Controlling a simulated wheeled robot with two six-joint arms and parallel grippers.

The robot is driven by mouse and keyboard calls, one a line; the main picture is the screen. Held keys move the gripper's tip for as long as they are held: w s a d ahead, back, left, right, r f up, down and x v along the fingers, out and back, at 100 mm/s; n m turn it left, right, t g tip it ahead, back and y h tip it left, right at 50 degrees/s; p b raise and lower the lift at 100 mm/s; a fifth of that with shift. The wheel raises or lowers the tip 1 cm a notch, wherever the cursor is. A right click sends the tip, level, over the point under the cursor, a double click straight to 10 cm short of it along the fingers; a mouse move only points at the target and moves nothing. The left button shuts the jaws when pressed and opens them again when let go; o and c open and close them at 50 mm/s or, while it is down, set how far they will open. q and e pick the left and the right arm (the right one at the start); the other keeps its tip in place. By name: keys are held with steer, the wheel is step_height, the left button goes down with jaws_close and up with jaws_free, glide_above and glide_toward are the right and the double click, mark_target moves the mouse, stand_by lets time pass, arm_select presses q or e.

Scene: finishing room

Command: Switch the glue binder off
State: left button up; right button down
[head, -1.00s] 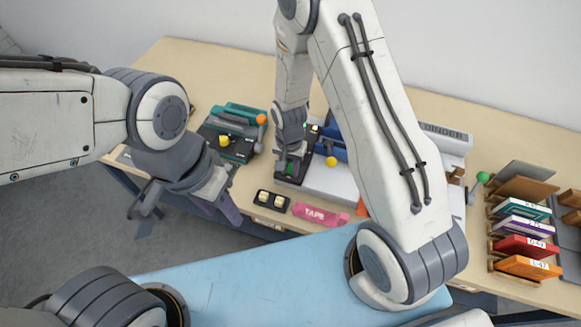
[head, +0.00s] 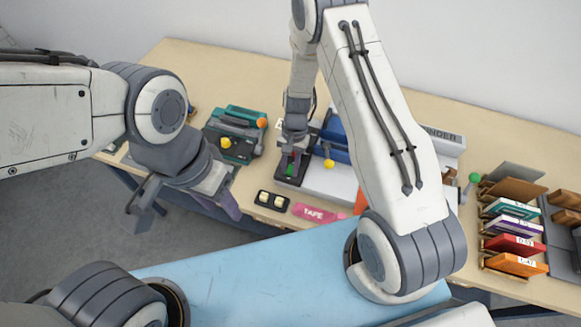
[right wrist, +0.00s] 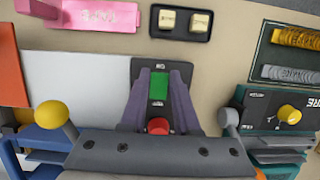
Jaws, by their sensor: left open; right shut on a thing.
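The glue binder (head: 325,181) stands on the table, pale with a blue part, largely behind my right arm. Its dark switch panel (head: 283,182) has a green part (head: 291,170) and a red part (head: 294,155). My right gripper (head: 292,160) is down at this panel, shut on its switch. In the right wrist view, the purple fingers flank the green part (right wrist: 159,85), and the red part (right wrist: 158,126) shows between them nearer the palm. Exactly where they touch is unclear. My left gripper (head: 143,196) is open and empty, off the table's front edge.
A teal machine (head: 233,136) with yellow and orange knobs stands left of the binder. A black two-switch box (head: 272,200) and pink tape block (head: 317,213) lie in front. A rack of books (head: 515,245) stands at right. A light blue surface (head: 260,275) is nearest.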

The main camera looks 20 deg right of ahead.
steer(key=shift+s, duration=0.1)
steer(key=c, duration=0.6)
jaws_free()
steer(key=shift+c, duration=0.2)
steer(key=shift+r, duration=0.1)
steer(key=shift+w+r, duration=0.2)
steer(key=shift+r, duration=0.05)
steer(key=b+v, duration=0.2)
steer(key=v, duration=0.7)
steer(key=shift+d+r+b, duration=0.2)
steer(key=shift+r+b, duration=0.15)
steer(key=shift+b, duration=0.05)
